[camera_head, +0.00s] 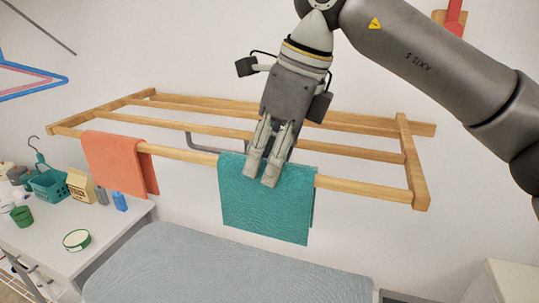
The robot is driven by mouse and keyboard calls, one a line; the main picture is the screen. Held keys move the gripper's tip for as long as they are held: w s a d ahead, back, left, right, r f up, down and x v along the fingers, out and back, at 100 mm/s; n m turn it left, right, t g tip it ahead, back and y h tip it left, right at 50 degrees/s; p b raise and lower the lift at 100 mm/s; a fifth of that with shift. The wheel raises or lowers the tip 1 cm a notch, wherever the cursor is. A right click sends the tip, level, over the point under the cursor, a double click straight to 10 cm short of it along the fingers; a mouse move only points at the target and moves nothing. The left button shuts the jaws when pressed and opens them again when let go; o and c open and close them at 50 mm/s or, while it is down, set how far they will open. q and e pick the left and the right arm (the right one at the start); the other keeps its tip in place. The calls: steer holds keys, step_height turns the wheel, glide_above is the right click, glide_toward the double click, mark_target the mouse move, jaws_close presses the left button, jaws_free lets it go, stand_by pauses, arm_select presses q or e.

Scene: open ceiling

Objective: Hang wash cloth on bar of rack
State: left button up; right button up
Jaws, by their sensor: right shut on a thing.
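A wooden rack (376,187) with several parallel bars is on the wall. A teal wash cloth (262,212) hangs draped over the front bar, right of the middle, with its rear flap showing at the right edge. My right gripper (262,178) comes down from above with its fingers pointing downward. Its fingers are shut on the upper part of the teal cloth at the bar. The fingers hide a part of the cloth's top fold. My left gripper is not in the view.
An orange cloth (113,164) hangs on the front bar at the left. Below is a grey padded surface (220,272). The bar right of the teal cloth is free.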

steer(key=o, duration=1.1)
